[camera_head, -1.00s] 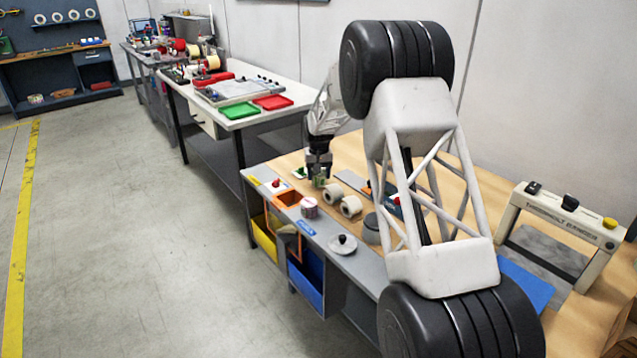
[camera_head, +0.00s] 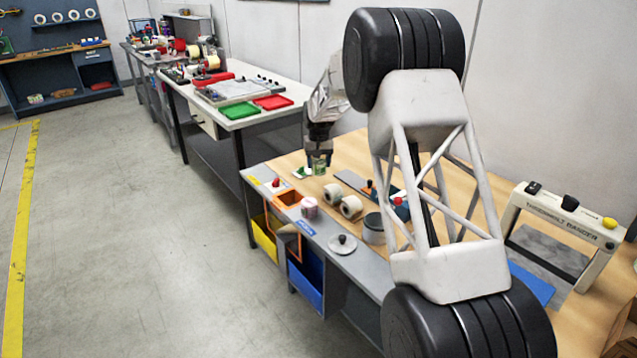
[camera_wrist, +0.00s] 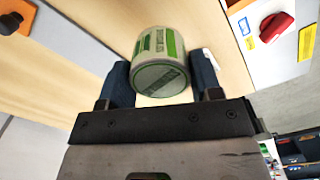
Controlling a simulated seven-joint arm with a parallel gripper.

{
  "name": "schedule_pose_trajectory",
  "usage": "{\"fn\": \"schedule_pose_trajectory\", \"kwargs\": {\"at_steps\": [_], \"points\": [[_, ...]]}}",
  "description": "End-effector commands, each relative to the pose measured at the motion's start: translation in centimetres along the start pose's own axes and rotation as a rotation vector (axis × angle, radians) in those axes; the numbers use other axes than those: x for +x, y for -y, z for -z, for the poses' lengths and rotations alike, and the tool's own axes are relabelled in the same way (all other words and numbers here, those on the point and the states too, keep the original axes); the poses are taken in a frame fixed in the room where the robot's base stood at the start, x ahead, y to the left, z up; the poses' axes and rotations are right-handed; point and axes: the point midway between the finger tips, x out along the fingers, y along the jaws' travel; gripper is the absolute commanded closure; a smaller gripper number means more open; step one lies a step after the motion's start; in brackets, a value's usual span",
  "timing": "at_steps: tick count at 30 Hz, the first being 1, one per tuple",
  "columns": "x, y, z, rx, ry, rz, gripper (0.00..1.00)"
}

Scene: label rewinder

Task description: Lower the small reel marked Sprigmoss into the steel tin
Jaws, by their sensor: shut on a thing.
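My gripper (camera_head: 319,157) is shut on a small reel (camera_head: 320,168) with a pale and green label, held above the wooden bench top. In the wrist view the reel (camera_wrist: 160,62) sits between the two dark fingers of my gripper (camera_wrist: 162,82); the print on it is too small to read surely. The steel tin (camera_head: 374,232) is a grey cylinder near the bench's front, to the right of and nearer than my gripper. A round lid with a dark knob (camera_head: 343,243) lies beside it. The tin is not visible in the wrist view.
Two pale rolls (camera_head: 350,206) and a pink-and-white reel (camera_head: 309,208) stand between my gripper and the tin. A blue-and-red device (camera_head: 398,203) stands behind the tin.

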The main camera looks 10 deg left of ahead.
Motion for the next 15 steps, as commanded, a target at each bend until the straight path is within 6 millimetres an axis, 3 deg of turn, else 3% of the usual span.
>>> {"fn": "schedule_pose_trajectory", "kwargs": {"at_steps": [15], "points": [[-2.2, 0.0, 0.0, 0.000, -0.002, 0.000, 0.53]]}}
